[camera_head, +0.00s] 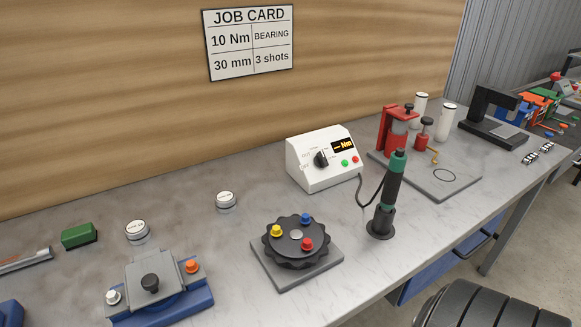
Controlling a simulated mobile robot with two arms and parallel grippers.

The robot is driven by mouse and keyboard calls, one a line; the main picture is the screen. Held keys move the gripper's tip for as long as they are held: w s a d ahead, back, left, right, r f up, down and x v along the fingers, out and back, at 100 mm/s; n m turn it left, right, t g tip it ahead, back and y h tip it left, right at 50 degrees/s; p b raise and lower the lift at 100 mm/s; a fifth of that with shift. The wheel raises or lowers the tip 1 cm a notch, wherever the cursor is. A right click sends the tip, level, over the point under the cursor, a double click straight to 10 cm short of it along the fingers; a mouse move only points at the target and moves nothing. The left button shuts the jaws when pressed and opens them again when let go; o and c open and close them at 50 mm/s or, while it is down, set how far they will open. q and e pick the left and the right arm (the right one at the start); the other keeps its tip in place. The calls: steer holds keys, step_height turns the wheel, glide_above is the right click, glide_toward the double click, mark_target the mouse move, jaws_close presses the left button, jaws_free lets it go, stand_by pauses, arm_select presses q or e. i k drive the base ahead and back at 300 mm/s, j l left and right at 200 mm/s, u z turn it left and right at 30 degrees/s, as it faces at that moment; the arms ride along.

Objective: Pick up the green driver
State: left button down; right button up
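The green driver (391,187) stands upright in a black round holder (380,229) near the front edge of the bench. Its body is black with a green top and a green band lower down. A dark cable runs from it to the white controller box (321,160) behind it on the left. The box has a black knob, a small display reading Nm, and a green and a red button.
Left of the driver, a black indexing dial (296,238) with coloured knobs sits on a grey plate. A red press (397,129) stands behind it to the right. A blue-based fixture (163,303) is at the front left. The bench's front edge is just beyond the holder.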

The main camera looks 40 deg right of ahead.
mark_target(398, 161)
steer(key=z, duration=2)
steer(key=l+u, duration=0.35)
steer(key=l, duration=1.7)
